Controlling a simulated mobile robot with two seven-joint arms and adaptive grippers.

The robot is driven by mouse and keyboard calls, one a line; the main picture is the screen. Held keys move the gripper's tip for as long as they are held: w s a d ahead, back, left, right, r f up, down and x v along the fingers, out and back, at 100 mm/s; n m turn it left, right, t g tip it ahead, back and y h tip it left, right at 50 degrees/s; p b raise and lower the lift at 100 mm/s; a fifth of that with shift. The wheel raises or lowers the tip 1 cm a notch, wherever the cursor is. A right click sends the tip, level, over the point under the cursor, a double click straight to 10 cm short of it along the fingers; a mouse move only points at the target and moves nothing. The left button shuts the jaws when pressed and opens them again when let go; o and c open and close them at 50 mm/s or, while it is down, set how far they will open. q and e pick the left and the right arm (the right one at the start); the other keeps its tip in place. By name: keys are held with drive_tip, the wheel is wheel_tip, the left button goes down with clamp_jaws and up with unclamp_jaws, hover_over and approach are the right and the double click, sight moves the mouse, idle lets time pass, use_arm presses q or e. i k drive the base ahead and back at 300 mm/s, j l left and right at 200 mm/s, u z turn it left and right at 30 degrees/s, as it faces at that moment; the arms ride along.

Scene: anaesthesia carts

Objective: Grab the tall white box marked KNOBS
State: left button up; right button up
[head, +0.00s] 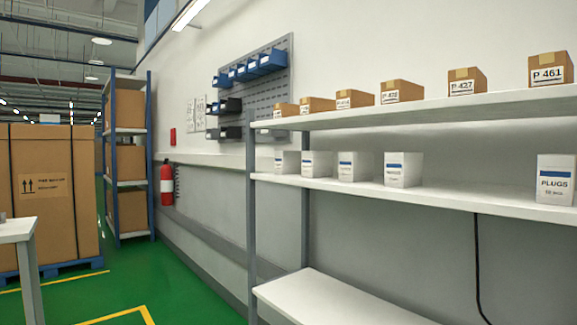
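Several white boxes with blue bands stand upright on the middle shelf (470,196) of the rack at right. The nearest white box (556,190) at the far right reads PLUGS. A wide gap separates it from another white box (403,176), whose lettering is too small to read. Further left stand a white box (356,173), another white box (316,170) and the farthest white box (287,167); their words are also too small to read. I cannot tell which box, if any, is marked KNOBS. Neither of my grippers shows.
Small brown cartons (467,81) with P-number labels line the top shelf (440,108). The bottom shelf (335,303) looks bare. A black cable (478,265) hangs below the middle shelf. A white table (15,230) stands at left; green floor (185,285) lies open between.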

sight(286, 162)
drive_tip(key=i+j+z, duration=0.15)
drive_tip(key=i+j, duration=0.35)
drive_tip(key=i, duration=0.15)
drive_tip(key=i+j+z, duration=0.15)
drive_tip(key=i+j, duration=0.4)
drive_tip(key=i, duration=0.1)
